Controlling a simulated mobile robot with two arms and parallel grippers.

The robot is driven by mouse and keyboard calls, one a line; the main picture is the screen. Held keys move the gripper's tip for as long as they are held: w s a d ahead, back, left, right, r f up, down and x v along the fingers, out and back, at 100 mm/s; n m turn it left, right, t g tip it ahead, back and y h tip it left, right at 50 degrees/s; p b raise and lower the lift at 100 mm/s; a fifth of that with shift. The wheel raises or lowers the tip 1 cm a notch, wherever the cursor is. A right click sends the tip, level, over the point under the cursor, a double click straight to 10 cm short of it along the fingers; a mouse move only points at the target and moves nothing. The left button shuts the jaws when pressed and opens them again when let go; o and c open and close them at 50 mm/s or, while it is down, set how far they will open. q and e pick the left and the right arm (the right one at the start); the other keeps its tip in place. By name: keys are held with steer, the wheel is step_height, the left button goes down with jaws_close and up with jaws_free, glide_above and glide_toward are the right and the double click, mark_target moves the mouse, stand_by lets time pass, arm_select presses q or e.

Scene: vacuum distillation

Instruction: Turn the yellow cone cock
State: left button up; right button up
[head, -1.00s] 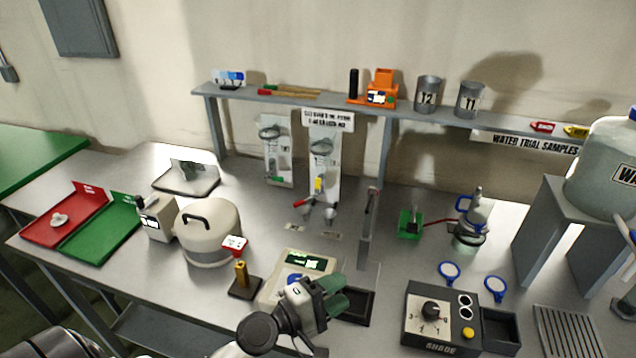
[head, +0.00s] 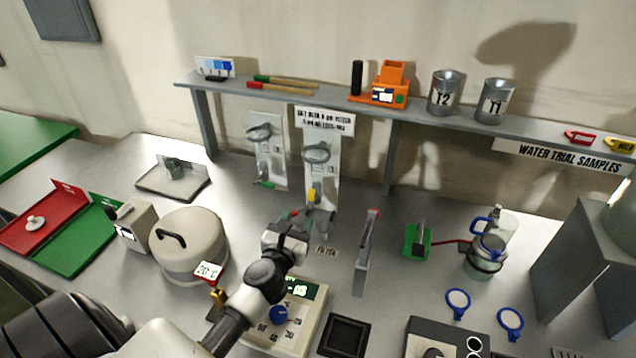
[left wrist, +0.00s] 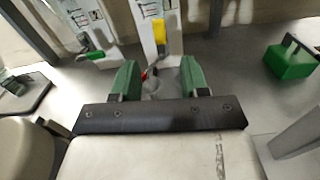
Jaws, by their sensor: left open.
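The yellow cone cock (head: 311,196) sits low on the right-hand glassware panel (head: 319,165) against the wall. It also shows in the left wrist view (left wrist: 160,30), top centre, beyond my fingertips. My left gripper (head: 303,220) is just in front of and below it in the head view, apart from it. In the left wrist view its green fingers (left wrist: 160,76) are spread. Grey and red parts show behind and between the fingers there, and I cannot tell whether the fingers touch them. My right gripper is not in view.
A second glassware panel (head: 267,150) hangs to the left. A cream round-lidded device (head: 190,245) and a balance (head: 310,310) stand near my arm. An upright grey stand (head: 366,255) and a green block (head: 417,242) are on the right. A shelf (head: 330,105) runs above.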

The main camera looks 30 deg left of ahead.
mark_target(311, 196)
arm_select(q)
steer(key=x, duration=0.4)
steer(key=shift+w+r, duration=0.15)
steer(key=shift+r, duration=0.25)
steer(key=x, duration=0.3)
steer(key=shift+w+a+f, duration=0.1)
steer(key=shift+w+f, duration=0.05)
steer(key=shift+f, duration=0.05)
steer(key=shift+x, duration=0.95)
steer(key=shift+w, duration=0.25)
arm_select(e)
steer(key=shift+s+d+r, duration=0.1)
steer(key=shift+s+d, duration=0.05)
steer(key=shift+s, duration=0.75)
arm_select(q)
steer(key=shift+a, duration=0.1)
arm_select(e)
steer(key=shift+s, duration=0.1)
arm_select(q)
steer(key=shift+c, duration=0.4)
jaws_close()
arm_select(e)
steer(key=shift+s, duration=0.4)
